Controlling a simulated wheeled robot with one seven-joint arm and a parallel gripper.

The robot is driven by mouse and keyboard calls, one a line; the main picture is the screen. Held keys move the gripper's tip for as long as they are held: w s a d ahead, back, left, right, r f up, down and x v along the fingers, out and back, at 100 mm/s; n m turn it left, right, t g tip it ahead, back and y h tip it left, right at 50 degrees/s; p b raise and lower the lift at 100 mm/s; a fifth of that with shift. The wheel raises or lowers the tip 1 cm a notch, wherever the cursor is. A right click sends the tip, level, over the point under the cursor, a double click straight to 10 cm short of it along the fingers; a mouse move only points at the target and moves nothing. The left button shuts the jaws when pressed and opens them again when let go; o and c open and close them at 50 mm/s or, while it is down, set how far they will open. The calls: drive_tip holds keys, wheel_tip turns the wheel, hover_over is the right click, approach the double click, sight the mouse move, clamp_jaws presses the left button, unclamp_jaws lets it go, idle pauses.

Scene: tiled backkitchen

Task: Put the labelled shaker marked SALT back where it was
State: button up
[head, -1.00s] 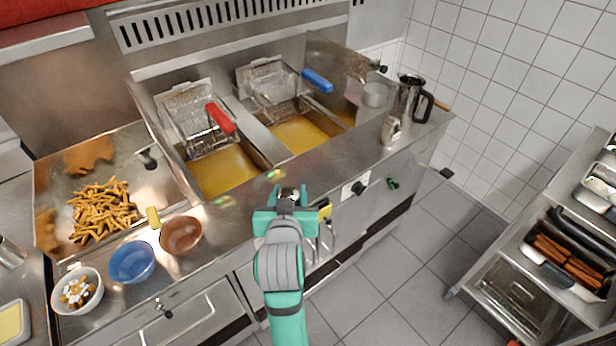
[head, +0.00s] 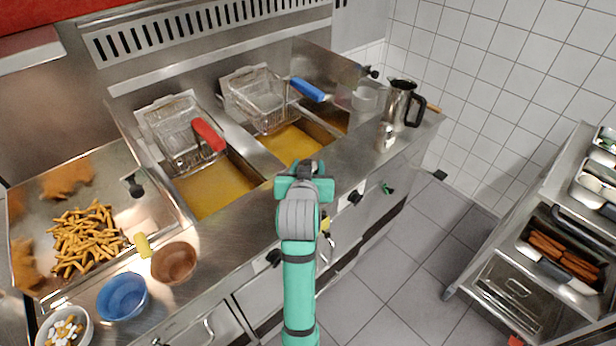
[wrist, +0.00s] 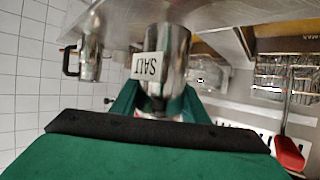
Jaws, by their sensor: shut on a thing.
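The metal shaker (wrist: 168,45) with a white label reading SALT is between my gripper's green fingers in the wrist view; the lettering appears upside down there. My gripper (head: 305,172) is shut on it and holds it above the front part of the steel counter, before the fryers. In the head view my gripper hides most of the shaker. Another small metal container (head: 387,136) with a pale label stands on the counter to the right, beside the metal jug (head: 400,104). Its label is not readable.
Fryers with a red-handled basket (head: 208,133) and a blue-handled basket (head: 307,89) lie behind my gripper. Bowls, brown (head: 174,263) and blue (head: 122,297), stand to the left. Bare counter (head: 350,160) lies between my gripper and the labelled container.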

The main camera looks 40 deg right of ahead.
drive_tip(key=w+f, duration=0.1)
drive_tip(key=f, duration=0.1)
drive_tip(key=d+f, duration=0.1)
drive_tip(key=f, duration=0.1)
drive_tip(key=w+f, duration=0.1)
drive_tip(key=f, duration=0.1)
drive_tip(key=shift+w+d, duration=0.35)
drive_tip(key=shift+d, duration=0.05)
drive_tip(key=shift+w+f, duration=0.1)
drive_tip(key=shift+f, duration=0.25)
drive_tip(key=shift+w+a, duration=0.1)
drive_tip(key=shift+a, duration=0.15)
drive_tip(key=shift+s+d+f, duration=0.1)
drive_tip(key=shift+s+d, duration=0.1)
drive_tip(key=shift+d, duration=0.05)
drive_tip(key=o, duration=1.1)
drive_tip(key=shift+s+d, duration=0.1)
drive_tip(key=shift+o, duration=0.2)
